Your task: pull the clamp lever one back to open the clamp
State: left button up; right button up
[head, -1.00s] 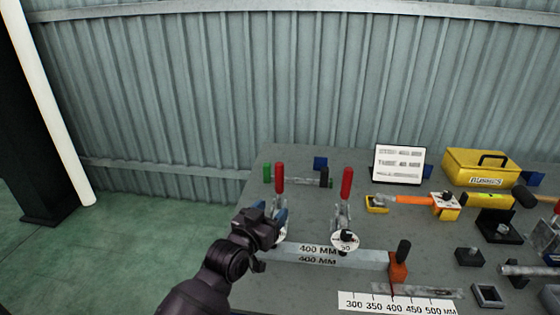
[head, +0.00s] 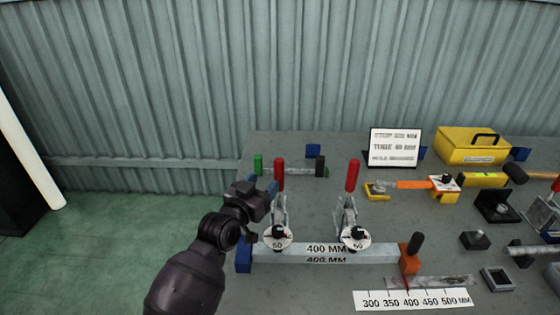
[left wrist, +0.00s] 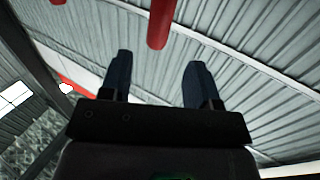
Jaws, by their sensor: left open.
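Two toggle clamps stand on the bench, each with an upright red lever handle. The left clamp's red handle (head: 279,174) rises just right of my left gripper (head: 262,186); the right clamp's red handle (head: 352,175) is farther right. I cannot tell from labels which is lever one. My left gripper is open and empty, with blue fingers. In the left wrist view its fingers (left wrist: 159,78) are spread, and a red handle (left wrist: 160,22) shows beyond the tips, lined up with the gap. Contact is not visible. My right gripper is not in view.
A grey bar (head: 325,253) marked 400 MM lies below the clamps, with an orange block (head: 410,264) at its right end. A white sign (head: 394,147) and yellow toolbox (head: 472,147) stand behind. Several tools and blocks crowd the right side.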

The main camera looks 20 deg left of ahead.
aim_at(282, 163)
pick_arm(q)
jog(key=w, duration=0.3)
jog(key=w+d, duration=0.1)
jog(key=w, duration=0.3)
jog(key=w+d, duration=0.1)
jog(key=w, duration=0.2)
jog(key=shift+w, duration=0.15)
grip_shut()
